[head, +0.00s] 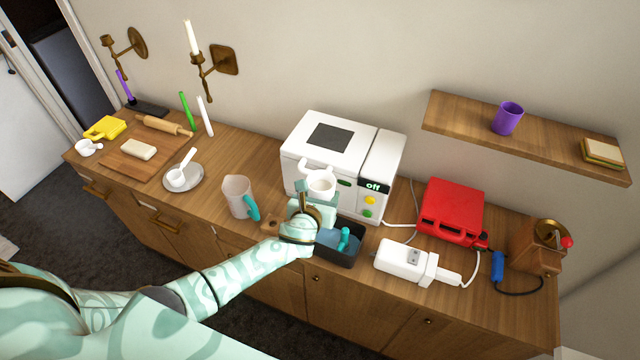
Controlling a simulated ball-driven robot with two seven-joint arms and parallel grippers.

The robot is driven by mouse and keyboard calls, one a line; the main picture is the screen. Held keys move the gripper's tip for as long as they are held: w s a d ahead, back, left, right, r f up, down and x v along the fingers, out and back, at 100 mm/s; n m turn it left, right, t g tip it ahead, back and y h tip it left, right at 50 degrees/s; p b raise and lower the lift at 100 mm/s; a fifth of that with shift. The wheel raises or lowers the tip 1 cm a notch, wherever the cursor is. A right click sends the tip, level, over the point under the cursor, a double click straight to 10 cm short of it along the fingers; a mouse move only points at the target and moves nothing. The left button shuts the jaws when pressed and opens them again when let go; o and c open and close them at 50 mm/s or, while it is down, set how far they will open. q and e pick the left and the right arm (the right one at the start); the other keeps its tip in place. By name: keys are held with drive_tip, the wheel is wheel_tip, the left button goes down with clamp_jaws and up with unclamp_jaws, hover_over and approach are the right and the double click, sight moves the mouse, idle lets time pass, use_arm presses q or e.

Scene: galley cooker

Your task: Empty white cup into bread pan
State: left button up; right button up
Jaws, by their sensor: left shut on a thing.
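A white cup (321,184) is held by my left gripper (314,205) in front of the white bread machine. My left gripper is shut on the cup, which looks roughly upright, a little above the counter and at the back left of the bread pan. I cannot tell what is in the cup. The dark bread pan (349,260) stands on the counter in front of the machine. Its inside looks bluish, with a teal piece in it, and my arm hides its left part. My right gripper is not in view.
The bread machine (322,133) stands behind, its display reading "off". A clear jug (237,195) with a teal handle stands left of the pan. A white hand mixer (405,262) lies to the right, with a red appliance (450,208) behind it. A plate (196,184) is farther left.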

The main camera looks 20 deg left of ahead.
use_arm(q)
drive_tip(key=shift+w+a+m+t+y+b, duration=0.1)
drive_tip(key=shift+a+m+t+y+b, duration=0.4)
drive_tip(key=shift+b, duration=0.6)
drive_tip(key=shift+d+r, duration=0.15)
drive_tip(key=shift+d, duration=0.05)
drive_tip(key=shift+w+a+r+m+y, duration=0.1)
drive_tip(key=shift+a+r+m+y, duration=0.2)
drive_tip(key=shift+m, duration=0.5)
drive_tip(key=shift+a+t+b, duration=0.2)
drive_tip(key=shift+t+b, duration=0.1)
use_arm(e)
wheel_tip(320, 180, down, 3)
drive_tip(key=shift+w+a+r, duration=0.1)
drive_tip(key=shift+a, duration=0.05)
use_arm(q)
drive_tip(key=shift+w+a+m+t+y+b, duration=0.1)
drive_tip(key=shift+a+m+t+y+b, duration=0.15)
drive_tip(key=shift+m+y+b, duration=0.35)
drive_tip(key=shift+r+m, duration=0.15)
drive_tip(key=shift+m, duration=0.25)
drive_tip(key=shift+a+t, duration=0.1)
drive_tip(key=shift+t, duration=0.15)
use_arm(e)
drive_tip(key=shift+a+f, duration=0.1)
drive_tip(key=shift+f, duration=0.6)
